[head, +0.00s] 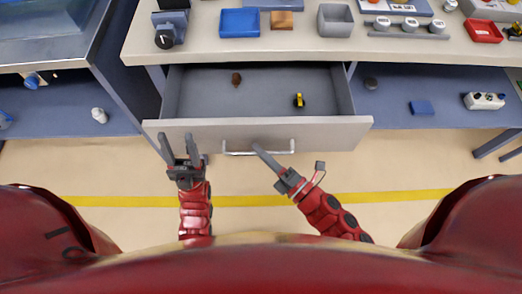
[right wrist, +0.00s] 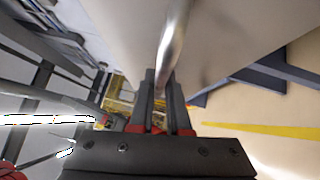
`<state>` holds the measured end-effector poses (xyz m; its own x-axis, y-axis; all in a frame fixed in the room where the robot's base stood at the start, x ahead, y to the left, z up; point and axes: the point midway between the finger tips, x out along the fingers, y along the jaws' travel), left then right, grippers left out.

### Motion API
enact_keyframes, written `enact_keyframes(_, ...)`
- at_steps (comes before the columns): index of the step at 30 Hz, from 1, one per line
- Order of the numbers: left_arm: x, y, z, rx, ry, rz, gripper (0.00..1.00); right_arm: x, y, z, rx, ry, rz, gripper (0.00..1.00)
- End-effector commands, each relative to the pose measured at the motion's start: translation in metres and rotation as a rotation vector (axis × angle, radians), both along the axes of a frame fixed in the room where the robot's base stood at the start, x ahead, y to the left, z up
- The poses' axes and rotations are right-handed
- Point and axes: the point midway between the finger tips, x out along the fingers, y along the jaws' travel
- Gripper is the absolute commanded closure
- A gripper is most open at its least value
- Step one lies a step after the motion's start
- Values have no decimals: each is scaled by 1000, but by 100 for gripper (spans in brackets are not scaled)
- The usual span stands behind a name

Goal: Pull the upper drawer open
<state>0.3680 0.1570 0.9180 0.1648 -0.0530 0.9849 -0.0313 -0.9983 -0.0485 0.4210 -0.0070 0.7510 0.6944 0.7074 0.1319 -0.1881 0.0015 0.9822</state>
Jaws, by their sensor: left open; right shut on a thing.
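The upper drawer (head: 330,136) stands pulled out from under the workbench, and its grey interior shows. A brown item (head: 236,79) and a small yellow and black item (head: 298,100) lie inside it. A silver bar handle (head: 230,153) runs across the drawer front. My right gripper (head: 258,148) is shut on the handle near its middle. In the right wrist view the handle (right wrist: 176,40) runs down between the fingers of my right gripper (right wrist: 160,85). My left gripper (head: 178,138) is open and empty, in front of the drawer's left part.
The workbench top (head: 280,45) holds a blue tray (head: 240,22), a grey bin (head: 335,20) and a red tray (head: 483,31). A blue lower shelf (head: 440,92) shows at right. A yellow floor line (head: 250,200) crosses the clear floor before me.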

Motion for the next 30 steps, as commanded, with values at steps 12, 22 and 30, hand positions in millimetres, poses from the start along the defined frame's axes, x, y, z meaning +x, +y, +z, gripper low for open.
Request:
enact_keyframes(12, 0, 0, 0, 0, 0, 0, 50, 0, 0, 0, -1, 1, 0, 55)
enact_keyframes(22, 0, 0, 0, 0, 0, 0, 50, 0, 0, 0, 0, 0, 0, 55)
enact_keyframes(30, 0, 0, 2, 0, 0, 0, 50, -10, -12, -3, -2, 1, -4, 55)
